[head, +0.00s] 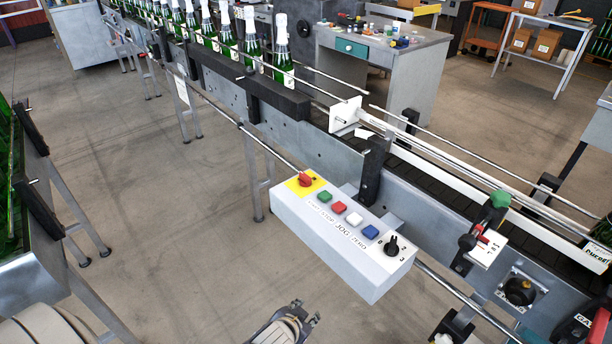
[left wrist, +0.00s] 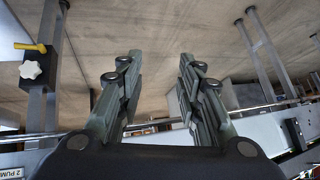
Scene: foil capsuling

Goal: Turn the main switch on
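The main switch is a red rotary knob (head: 305,180) on a yellow plate (head: 296,187). It sits at the far left end of the white control box (head: 345,240). Along the box are green, red, white and blue buttons, then a black selector knob (head: 392,246). My left gripper (head: 290,324) is at the bottom edge of the head view, below and apart from the box. In the left wrist view its two fingers (left wrist: 156,75) stand wide apart with nothing between them. The switch cannot be made out in that view. My right gripper is not in view.
Green bottles (head: 281,52) stand in a row on the conveyor behind the box. A rail (head: 270,150) runs along the conveyor's front. A green-and-red lever unit (head: 487,240) is to the right. Open floor (head: 190,240) lies left of the box.

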